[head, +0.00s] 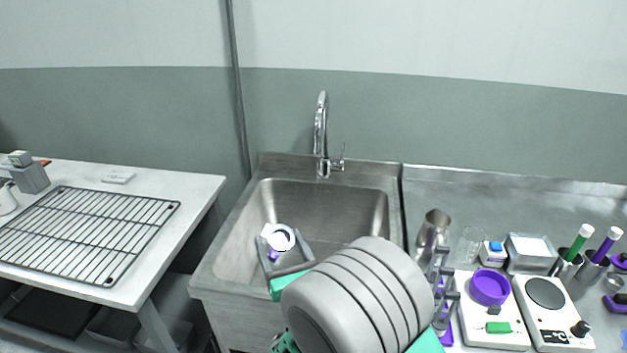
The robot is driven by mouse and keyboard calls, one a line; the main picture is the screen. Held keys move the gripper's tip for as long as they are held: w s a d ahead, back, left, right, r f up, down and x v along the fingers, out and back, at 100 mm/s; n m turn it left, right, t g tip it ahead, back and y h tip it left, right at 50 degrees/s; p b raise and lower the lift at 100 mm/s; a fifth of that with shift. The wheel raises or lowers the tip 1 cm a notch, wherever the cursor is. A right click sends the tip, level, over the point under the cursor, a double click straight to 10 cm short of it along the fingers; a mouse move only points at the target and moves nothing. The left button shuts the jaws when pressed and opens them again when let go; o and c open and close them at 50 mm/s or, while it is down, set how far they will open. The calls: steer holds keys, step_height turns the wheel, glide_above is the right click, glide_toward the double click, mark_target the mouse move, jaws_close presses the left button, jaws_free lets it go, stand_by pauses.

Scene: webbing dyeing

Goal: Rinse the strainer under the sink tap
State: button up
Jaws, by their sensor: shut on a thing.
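The steel sink (225,245) stands in the middle of the head view, with a chrome tap (321,125) rising at its back edge. My gripper (272,254) is over the front left part of the basin. It is shut on a small item with a pale round rim and a purple part, which I take to be the strainer (283,238). The strainer is in front of and left of the tap spout, apart from it. My grey arm hides the front right of the basin. I cannot make out any running water.
A white table with a wire rack (85,230) is at the left. The steel counter at the right holds a metal jug (433,230), a clear beaker (470,245), a purple bowl (489,287) on a white scale (490,328), and a hotplate (553,318). The back of the basin is clear.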

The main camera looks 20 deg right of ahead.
stand_by(0.3)
steer(key=shift+w+a, duration=0.2)
steer(key=shift+a, duration=0.25)
steer(key=shift+d, duration=0.1)
steer(key=shift+s+d, duration=0.3)
steer(key=shift+d, duration=0.15)
steer(key=shift+w+a, duration=0.3)
steer(key=shift+a, duration=0.25)
steer(key=shift+d, duration=0.1)
steer(key=shift+s+d, duration=0.3)
steer(key=shift+d, duration=0.15)
steer(key=shift+w+a, duration=0.1)
steer(key=shift+a, duration=0.05)
